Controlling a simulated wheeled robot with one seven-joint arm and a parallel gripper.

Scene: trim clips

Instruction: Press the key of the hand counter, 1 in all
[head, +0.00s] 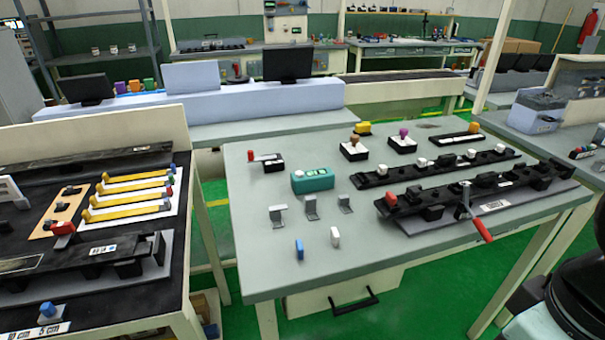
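The hand counter is most likely the teal box (313,181) on the left half of the middle table. It has a small light display on its top. A white key (297,175) stands up at its left end. The digits on the display are too small to read. My gripper is not in view, and nothing touches the counter.
A red-knobbed black block (268,160) stands behind the counter. Grey metal clips (311,208) stand in front, with blue (299,250) and white (335,237) pieces. Long black fixtures (437,165) fill the right, one with a red-handled lever (475,222). The table's left strip is clear.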

